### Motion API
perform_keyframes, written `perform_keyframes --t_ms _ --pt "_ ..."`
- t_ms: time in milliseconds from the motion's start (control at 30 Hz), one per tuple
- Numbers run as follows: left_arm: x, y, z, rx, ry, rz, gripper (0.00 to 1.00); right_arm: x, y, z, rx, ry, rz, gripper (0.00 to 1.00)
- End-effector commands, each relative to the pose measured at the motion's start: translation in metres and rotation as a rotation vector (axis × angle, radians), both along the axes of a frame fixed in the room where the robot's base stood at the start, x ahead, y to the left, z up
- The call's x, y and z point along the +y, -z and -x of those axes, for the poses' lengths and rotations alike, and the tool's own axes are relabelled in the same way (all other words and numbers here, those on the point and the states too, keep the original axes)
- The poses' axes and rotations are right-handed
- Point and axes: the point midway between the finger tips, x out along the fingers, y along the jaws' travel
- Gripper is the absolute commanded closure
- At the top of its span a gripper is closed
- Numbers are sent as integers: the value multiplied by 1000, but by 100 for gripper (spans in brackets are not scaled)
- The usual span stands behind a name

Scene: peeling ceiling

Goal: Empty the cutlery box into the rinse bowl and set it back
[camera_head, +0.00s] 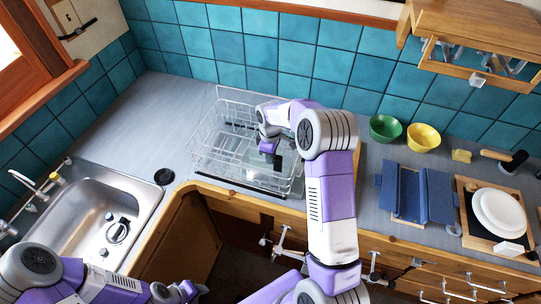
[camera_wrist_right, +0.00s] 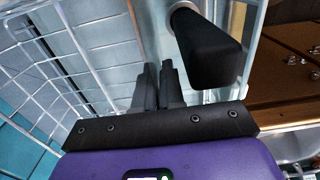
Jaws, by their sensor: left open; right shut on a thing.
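My right gripper (camera_head: 268,145) reaches down into the wire dish rack (camera_head: 207,150). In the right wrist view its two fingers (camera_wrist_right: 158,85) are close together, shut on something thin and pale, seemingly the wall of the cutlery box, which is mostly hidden. A pale box-like shape (camera_head: 291,163) shows beside the gripper in the rack. A thick black handle (camera_wrist_right: 207,50) stands right beside the fingers. A green bowl (camera_head: 385,128) and a yellow bowl (camera_head: 423,138) stand by the tiled wall; I cannot tell which is the rinse bowl. My left gripper (camera_head: 188,292) is open and empty, low in front of the counter.
A steel sink (camera_head: 135,185) is at the left, with a black disc (camera_head: 164,176) near its corner. A blue rack-like stand (camera_head: 412,190) and white plates (camera_head: 499,212) on a board are at the right. A wooden shelf (camera_head: 470,30) overhangs upper right. Counter left of the rack is clear.

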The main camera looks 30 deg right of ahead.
Motion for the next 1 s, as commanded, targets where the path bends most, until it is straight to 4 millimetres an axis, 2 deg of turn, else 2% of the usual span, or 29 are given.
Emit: perform_keyframes --t_ms 800,833,1000 --pt "0 10 0 0 0 0 57 0 14 0 -1 0 0 100" --pt "0 10 0 0 0 0 57 0 13 0 -1 0 0 87" --pt "0 9 0 0 0 0 57 0 13 0 -1 0 0 62"
